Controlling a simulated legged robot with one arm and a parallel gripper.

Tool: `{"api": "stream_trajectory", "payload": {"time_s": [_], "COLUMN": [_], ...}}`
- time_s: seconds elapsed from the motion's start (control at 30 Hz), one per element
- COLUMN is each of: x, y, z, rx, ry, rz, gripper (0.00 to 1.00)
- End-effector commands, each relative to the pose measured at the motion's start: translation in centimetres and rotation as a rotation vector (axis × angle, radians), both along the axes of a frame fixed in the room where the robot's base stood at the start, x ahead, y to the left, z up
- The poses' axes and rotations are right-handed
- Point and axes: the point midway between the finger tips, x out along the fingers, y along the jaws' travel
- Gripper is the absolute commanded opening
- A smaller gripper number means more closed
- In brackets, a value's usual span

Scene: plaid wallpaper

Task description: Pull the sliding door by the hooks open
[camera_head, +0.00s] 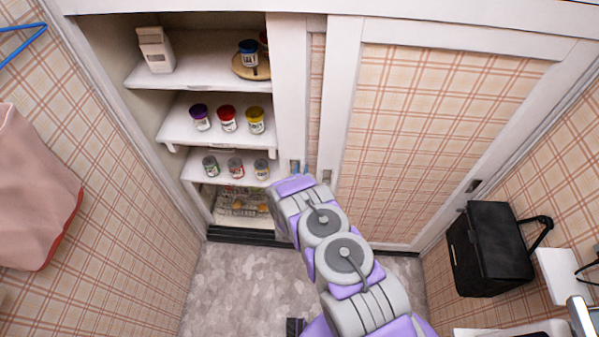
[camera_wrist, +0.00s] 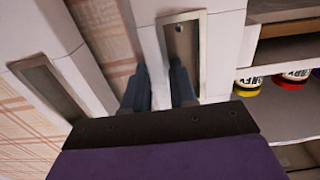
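A white-framed sliding door with plaid panels (camera_head: 440,120) covers the right of the closet. A second door's white stile (camera_head: 289,75) stands just left of it, beside the open shelves. That stile has a recessed metal handle, which shows in the wrist view (camera_wrist: 182,35). My gripper (camera_head: 296,168) is at this handle, its fingers mostly hidden by my arm in the head view. In the wrist view my gripper (camera_wrist: 158,85) is open, with white stile between its fingers. One finger overlaps the handle recess; I cannot tell whether it touches.
Shelves hold a carton (camera_head: 156,50) and several jars (camera_head: 228,118). A blue hanger-like piece (camera_head: 22,40) and a pink bag (camera_head: 38,190) are on the left wall. A black bag (camera_head: 490,250) hangs at right. Floor (camera_head: 235,285) is clear left of my arm.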

Motion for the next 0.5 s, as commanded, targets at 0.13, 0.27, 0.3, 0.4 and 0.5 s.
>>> {"api": "stream_trajectory", "payload": {"time_s": [0.13, 0.27, 0.3, 0.4, 0.5], "x": [-0.01, -0.04, -0.04, -0.05, -0.2], "y": [0.26, 0.26, 0.28, 0.2, 0.1], "z": [-0.06, -0.12, -0.14, -0.15, -0.14], "rx": [-0.001, -0.001, -0.001, 0.0, 0.002], "ry": [0.001, 0.003, 0.003, 0.004, 0.005], "rz": [0.003, 0.004, 0.004, 0.005, 0.005], "gripper": [0.4, 0.49, 0.49, 0.49, 0.49]}}
